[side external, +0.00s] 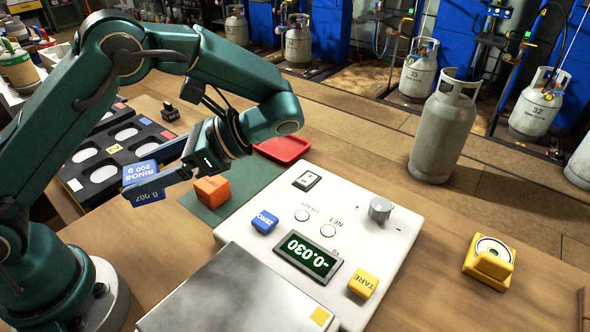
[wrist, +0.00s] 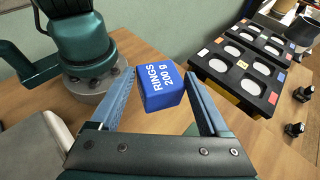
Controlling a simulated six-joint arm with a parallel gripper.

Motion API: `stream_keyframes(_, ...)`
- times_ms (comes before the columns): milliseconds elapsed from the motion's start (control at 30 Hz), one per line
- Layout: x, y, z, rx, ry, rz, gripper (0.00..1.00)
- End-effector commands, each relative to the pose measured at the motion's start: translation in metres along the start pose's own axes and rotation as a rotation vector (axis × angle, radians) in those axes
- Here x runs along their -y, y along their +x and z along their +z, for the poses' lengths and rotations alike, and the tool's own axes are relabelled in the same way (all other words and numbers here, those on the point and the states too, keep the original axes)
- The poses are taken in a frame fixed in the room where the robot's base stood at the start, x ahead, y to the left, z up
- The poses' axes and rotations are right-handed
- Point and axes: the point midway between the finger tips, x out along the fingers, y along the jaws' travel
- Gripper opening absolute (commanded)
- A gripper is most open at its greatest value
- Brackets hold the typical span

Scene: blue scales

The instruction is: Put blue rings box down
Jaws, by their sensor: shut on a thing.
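The blue box marked RINGS 200 g (side external: 143,182) is at the left of the side external view, between the fingertips of my gripper (side external: 146,175). My gripper is shut on it. In the wrist view the blue rings box (wrist: 162,88) sits between the two blue-grey fingers (wrist: 160,76), its lettering facing the camera. It appears held above the wooden table, though the gap beneath it is hard to judge. The fingers cover part of its sides.
A black tray with round pale recesses (side external: 99,152) lies beside the box. An orange block (side external: 212,191) sits on a green mat (side external: 243,180), near a red dish (side external: 283,148). The white scale (side external: 345,222) reads -0.030. Bare wood (wrist: 150,122) shows beneath the gripper.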

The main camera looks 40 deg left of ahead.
Motion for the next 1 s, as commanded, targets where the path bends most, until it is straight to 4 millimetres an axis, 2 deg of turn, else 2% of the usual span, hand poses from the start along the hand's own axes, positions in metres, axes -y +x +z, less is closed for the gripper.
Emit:
stream_keyframes(133,-0.033,0.004,-0.007,-0.011,-0.083,0.197,0.08)
stream_keyframes(267,-0.064,-0.004,-0.011,-0.016,-0.169,0.404,0.08)
stream_keyframes(367,-0.087,-0.020,-0.010,-0.012,-0.244,0.589,0.08)
stream_keyframes(600,-0.139,-0.076,0.008,0.000,-0.429,1.042,0.08)
stream_keyframes(800,-0.164,-0.117,0.026,-0.004,-0.541,1.310,0.08)
stream_keyframes(1000,-0.172,-0.145,0.041,-0.003,-0.601,1.460,0.08)
